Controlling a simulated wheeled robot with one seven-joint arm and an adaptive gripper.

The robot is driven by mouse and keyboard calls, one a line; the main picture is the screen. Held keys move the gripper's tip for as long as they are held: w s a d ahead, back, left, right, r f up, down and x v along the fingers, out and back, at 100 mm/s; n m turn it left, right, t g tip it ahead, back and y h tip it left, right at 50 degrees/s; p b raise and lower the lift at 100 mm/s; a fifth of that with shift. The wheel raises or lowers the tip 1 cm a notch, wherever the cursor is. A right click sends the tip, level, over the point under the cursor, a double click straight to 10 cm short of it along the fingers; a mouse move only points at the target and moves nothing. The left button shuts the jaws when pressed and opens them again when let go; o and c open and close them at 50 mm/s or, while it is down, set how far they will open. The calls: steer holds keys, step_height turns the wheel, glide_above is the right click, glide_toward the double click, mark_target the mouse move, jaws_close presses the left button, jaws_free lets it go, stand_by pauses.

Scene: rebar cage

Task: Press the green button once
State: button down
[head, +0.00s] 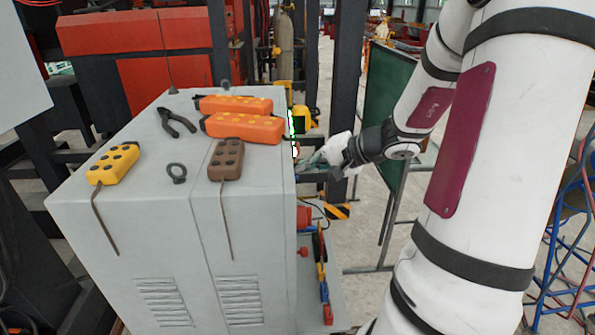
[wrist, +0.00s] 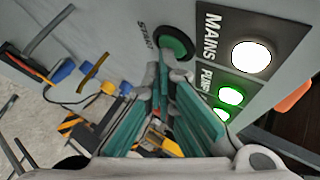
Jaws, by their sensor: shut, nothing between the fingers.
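The green button (wrist: 175,43), a dark green round disc beside the word START, is on the grey panel at the top middle of the wrist view. My gripper (wrist: 164,68) is shut and empty, with teal pads on its fingers. Its fingertips are at the button's lower edge in the wrist view and hide a little of it. I cannot tell whether they touch it. In the head view my gripper (head: 308,160) is at the right side of the grey cabinet (head: 150,230). The button's face is not visible there.
A lit white MAINS lamp (wrist: 250,57) and a lit green PUMP lamp (wrist: 231,95) are right of the button. Orange pendants (head: 243,128), a yellow pendant (head: 113,164), a brown pendant (head: 226,160) and pliers (head: 176,122) lie on the cabinet top. A green board (head: 387,110) stands behind my arm.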

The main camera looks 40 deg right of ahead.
steer(key=shift+s+d, duration=0.7)
steer(key=shift+d, duration=0.2)
steer(key=shift+d, duration=0.1)
steer(key=shift+s+d+p, duration=0.4)
steer(key=shift+s+d, duration=0.4)
steer(key=shift+d, duration=0.2)
steer(key=shift+s+d+p, duration=0.35)
steer(key=shift+s+d, duration=0.4)
steer(key=shift+d, duration=0.2)
